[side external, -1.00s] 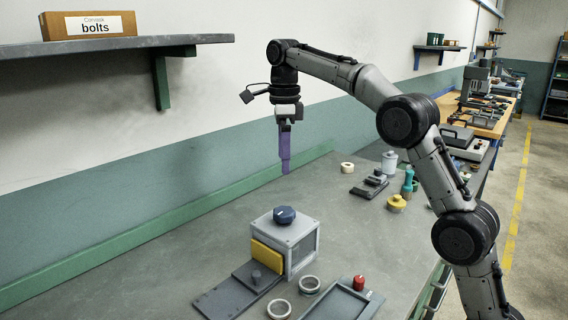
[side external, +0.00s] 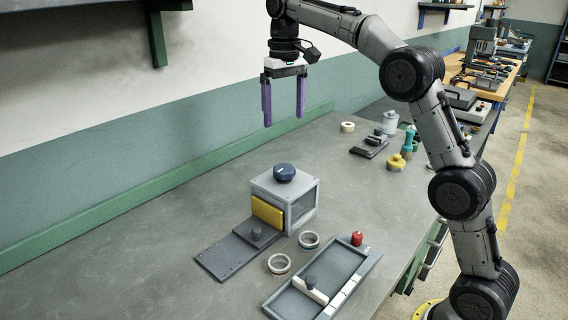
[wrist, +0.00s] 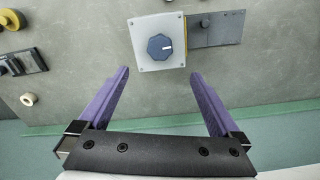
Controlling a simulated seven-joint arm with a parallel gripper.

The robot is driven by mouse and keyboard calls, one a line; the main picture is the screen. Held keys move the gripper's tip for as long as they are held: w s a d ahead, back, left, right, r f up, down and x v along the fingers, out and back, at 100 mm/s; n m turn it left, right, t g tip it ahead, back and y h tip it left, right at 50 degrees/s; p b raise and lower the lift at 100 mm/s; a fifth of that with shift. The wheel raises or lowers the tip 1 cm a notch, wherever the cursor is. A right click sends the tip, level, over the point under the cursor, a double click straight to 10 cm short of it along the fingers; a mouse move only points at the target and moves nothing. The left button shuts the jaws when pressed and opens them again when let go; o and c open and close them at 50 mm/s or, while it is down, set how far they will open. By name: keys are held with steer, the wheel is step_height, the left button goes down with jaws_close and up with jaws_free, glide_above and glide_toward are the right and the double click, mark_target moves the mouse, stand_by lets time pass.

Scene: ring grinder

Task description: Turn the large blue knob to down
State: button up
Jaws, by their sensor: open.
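The large blue knob (side external: 284,172) sits on top of a grey box (side external: 298,194) with a yellow front plate (side external: 266,212). In the wrist view the knob (wrist: 160,47) is octagonal, and its white mark points to the right. My gripper (side external: 284,120) has two long purple fingers, spread wide apart with nothing between them. It hangs in the air above the box, well clear of the knob. In the wrist view the gripper (wrist: 163,75) has the box beyond its fingertips, with the knob roughly centred between the fingers.
A dark plate with a peg (side external: 238,250) lies before the box. Two rings (side external: 279,263) lie nearby, beside a tray (side external: 325,280) with a white-based handle and a red knob (side external: 357,238). Tape, bottles and small tools stand farther back. The left bench surface is clear.

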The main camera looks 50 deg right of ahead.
mark_target(284, 168)
step_height(284, 168, down, 14)
steer(key=n, duration=1.2)
steer(key=c, duration=1.4)
steer(key=o, duration=1.4)
